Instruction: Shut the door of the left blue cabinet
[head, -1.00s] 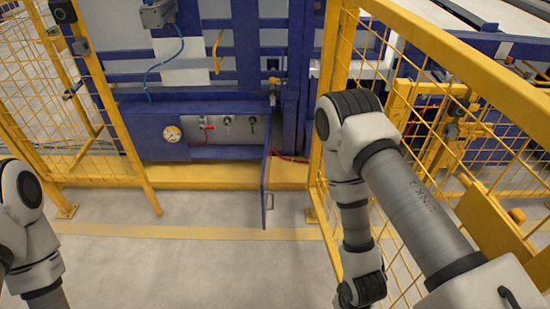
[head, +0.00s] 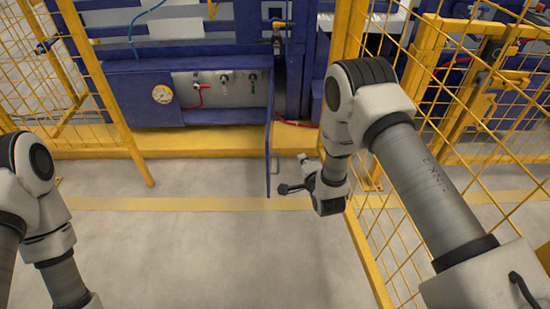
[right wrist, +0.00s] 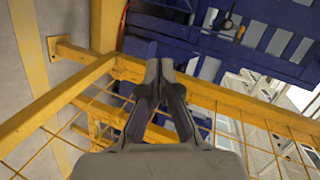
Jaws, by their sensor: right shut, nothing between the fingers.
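The blue cabinet (head: 130,88) stands low behind the yellow floor beam, with a gauge and several valves in its open front. Its door (head: 268,150) stands open, swung out toward me and seen almost edge-on, with a small handle (head: 276,166) on its right side. My right gripper (head: 284,188) is just right of the door's lower near end, pointing left at it; I cannot tell if it touches. In the right wrist view its fingers (right wrist: 160,66) are shut with nothing between them. My left arm shows at the left edge, but its gripper is out of view.
A yellow mesh fence (head: 400,215) stands right of my right arm, close to it. Another yellow fence (head: 95,75) stands at the left. The grey floor (head: 200,245) in front of the cabinet is clear.

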